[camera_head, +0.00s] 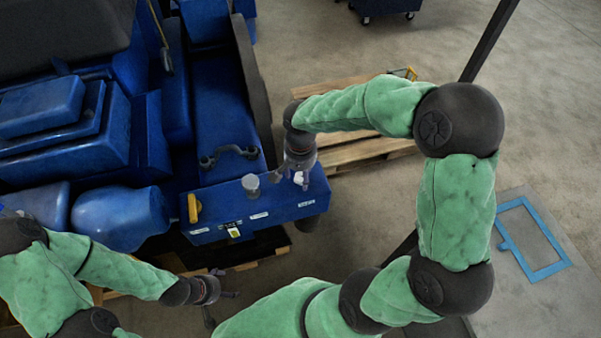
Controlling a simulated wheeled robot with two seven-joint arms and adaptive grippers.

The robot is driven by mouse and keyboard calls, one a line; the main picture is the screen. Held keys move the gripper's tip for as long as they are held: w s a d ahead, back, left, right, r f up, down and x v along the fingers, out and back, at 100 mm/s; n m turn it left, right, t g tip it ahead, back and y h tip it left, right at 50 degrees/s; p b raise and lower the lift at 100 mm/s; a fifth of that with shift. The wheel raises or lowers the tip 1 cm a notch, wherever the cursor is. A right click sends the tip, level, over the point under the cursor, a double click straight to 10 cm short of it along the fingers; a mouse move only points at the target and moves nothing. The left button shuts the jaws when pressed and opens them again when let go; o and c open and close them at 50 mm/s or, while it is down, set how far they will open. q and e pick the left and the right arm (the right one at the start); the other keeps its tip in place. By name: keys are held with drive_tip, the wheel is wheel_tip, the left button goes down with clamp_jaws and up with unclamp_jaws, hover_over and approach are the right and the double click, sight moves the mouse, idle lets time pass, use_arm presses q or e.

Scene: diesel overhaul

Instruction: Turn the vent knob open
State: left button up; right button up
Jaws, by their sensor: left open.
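A blue engine panel (282,210) carries a grey round knob (251,184), a yellow handle (194,208) and a small white piece (299,178) at its right end. Which of these is the vent knob cannot be read from the labels. My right gripper (292,182) points down over the right end of the panel, at the white piece and right of the grey knob. Its fingers partly cover the white piece, and whether they touch or grip it cannot be told. My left gripper (228,294) is open, low and in front of the panel, apart from it.
The blue engine (110,150) fills the left, with a dark curved handle (229,154) behind the knob. Wooden pallets (365,152) lie on the floor behind my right arm. A grey surface with a blue taped outline (541,272) is at the right. Open floor lies beyond.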

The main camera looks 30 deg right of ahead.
sight(301, 176)
drive_tip(key=c, duration=0.9)
drive_tip(key=shift+n, duration=0.9)
drive_tip(key=o, duration=1.1)
drive_tip(key=shift+r, duration=0.1)
wheel_tip(301, 176, up, 12)
drive_tip(key=shift+f, duration=0.1)
